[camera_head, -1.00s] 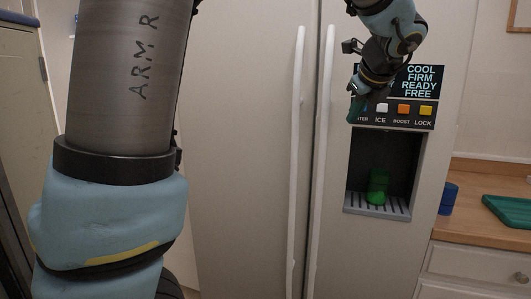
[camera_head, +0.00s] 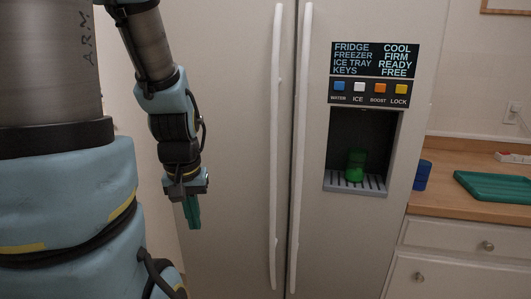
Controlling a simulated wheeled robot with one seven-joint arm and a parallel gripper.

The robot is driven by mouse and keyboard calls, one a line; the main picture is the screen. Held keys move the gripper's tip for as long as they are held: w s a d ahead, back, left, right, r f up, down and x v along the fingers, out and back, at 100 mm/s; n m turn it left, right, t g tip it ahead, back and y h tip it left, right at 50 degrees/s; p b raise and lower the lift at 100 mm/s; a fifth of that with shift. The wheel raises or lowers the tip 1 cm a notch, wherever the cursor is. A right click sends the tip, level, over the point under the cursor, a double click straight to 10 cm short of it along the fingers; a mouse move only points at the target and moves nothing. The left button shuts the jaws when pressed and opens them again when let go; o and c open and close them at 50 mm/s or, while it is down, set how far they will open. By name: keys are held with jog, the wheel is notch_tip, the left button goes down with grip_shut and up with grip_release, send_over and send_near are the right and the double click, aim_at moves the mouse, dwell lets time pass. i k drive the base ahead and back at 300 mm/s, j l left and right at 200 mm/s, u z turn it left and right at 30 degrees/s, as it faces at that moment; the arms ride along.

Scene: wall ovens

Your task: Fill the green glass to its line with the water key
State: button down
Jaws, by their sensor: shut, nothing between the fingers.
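The green glass (camera_head: 356,167) stands upright on the grated tray (camera_head: 340,187) inside the fridge door's dispenser recess. Its water level and line are too small to make out. The blue water key (camera_head: 339,86) is the leftmost of the keys above the recess, with WATER written under it. My gripper (camera_head: 193,224) hangs in front of the left fridge door, well left of the dispenser. Its teal fingers point down, shut and empty, touching nothing that I can see.
White ice (camera_head: 359,87), orange boost (camera_head: 379,88) and yellow lock (camera_head: 401,89) keys sit beside the water key. The display (camera_head: 374,60) reads READY and FREE. Two long door handles (camera_head: 276,150) (camera_head: 301,150) lie between gripper and dispenser. A blue cup (camera_head: 423,175) and green board (camera_head: 495,187) are on the right counter.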

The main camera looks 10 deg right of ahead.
aim_at(340, 85)
jog(key=z, duration=1)
